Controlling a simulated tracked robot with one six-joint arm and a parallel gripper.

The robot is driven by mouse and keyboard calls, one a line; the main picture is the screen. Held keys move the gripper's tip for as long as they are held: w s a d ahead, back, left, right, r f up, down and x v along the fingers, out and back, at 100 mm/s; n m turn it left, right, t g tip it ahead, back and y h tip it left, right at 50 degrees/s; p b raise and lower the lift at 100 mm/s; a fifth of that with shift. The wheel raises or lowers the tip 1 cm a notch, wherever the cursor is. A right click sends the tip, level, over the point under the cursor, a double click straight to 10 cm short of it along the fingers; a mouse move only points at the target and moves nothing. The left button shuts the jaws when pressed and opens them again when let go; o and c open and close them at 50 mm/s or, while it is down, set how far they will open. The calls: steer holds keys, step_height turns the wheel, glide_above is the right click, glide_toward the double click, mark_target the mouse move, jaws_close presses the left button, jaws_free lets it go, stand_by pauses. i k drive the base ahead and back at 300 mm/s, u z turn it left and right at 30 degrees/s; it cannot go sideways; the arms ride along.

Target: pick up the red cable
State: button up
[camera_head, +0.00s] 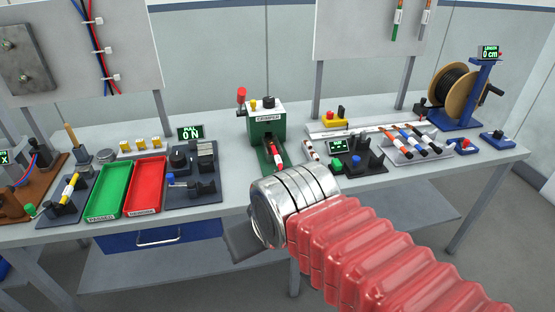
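A short cable piece with red and white bands (278,154) lies at the front of the green crimper (266,122). Another short white piece with dark or red-brown bands (311,150) lies just right of it on the bench. Several banded cables (412,138), with blue, orange and white parts, rest on a grey rack at the right. Which of these is the red cable is hard to tell at this size. My gripper (243,242) shows only as a dark grey part beyond my silver wrist, below the bench's front edge. Its fingertips are not clear, and I see nothing held.
A green tray (109,190) and a red tray (146,183) sit on the left of the bench, beside dark fixtures. A cable reel (457,92) stands at the far right. A blue drawer (165,236) hangs under the bench. Open bench surface lies between the fixtures and crimper.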

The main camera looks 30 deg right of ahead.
mark_target(278, 158)
steer(key=i, duration=1)
